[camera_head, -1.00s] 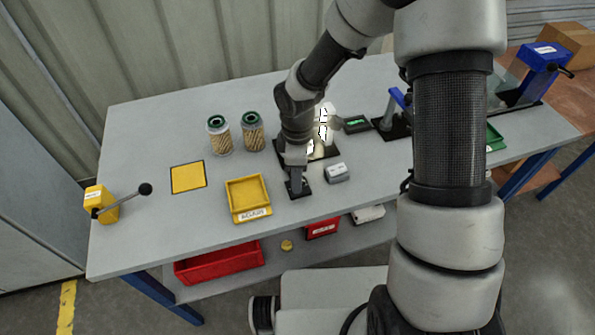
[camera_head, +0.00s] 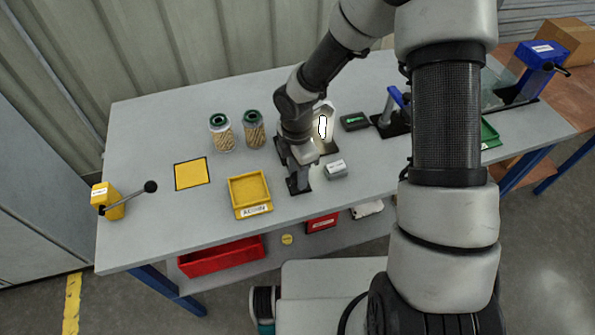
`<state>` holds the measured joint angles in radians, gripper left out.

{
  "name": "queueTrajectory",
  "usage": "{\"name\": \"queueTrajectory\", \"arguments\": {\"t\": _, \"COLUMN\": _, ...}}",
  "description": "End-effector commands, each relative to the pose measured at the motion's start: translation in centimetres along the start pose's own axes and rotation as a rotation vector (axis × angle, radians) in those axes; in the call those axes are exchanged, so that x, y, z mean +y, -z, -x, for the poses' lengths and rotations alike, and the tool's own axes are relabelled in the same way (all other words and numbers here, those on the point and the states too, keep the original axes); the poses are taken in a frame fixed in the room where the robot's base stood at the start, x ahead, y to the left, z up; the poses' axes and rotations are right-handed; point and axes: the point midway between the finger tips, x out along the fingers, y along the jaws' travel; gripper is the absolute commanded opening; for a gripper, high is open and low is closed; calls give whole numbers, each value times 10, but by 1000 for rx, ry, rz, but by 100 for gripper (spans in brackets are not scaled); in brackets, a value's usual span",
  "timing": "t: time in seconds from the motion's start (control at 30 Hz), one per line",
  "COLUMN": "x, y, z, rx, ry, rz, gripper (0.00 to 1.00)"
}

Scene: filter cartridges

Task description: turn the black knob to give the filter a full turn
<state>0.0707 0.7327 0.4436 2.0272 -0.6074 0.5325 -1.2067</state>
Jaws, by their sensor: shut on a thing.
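My gripper (camera_head: 299,174) points down at the front of a dark fixture in the middle of the bench. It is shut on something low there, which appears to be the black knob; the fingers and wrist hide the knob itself. A dark base plate (camera_head: 298,187) shows under the fingers. Just behind and to the right of my wrist is a brightly lit pale part (camera_head: 323,125) with a white oblong glow. My arm partly covers this fixture, and I cannot make out a filter in it.
Two green-topped filter cartridges (camera_head: 221,132) (camera_head: 254,129) stand left of my wrist. A yellow tray (camera_head: 235,205), a grey block (camera_head: 336,170) and a small display box (camera_head: 354,121) are nearby. A black-ball lever (camera_head: 150,187) sticks out from a yellow box at far left.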

Motion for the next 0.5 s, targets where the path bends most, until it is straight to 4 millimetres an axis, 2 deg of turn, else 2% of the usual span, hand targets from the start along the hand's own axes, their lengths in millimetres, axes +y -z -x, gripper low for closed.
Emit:
{"name": "queueTrajectory", "arguments": {"t": 0.33, "x": 1, "y": 0, "z": 1, "rx": -1, "ry": -3, "rz": 6, "gripper": 10}}
{"name": "queueTrajectory", "arguments": {"t": 0.37, "x": 1, "y": 0, "z": 1, "rx": -1, "ry": -3, "rz": 5, "gripper": 37}}
{"name": "queueTrajectory", "arguments": {"t": 0.43, "x": 1, "y": 0, "z": 1, "rx": -1, "ry": -3, "rz": 5, "gripper": 49}}
{"name": "queueTrajectory", "arguments": {"t": 0.5, "x": 1, "y": 0, "z": 1, "rx": -1, "ry": -2, "rz": 4, "gripper": 51}}
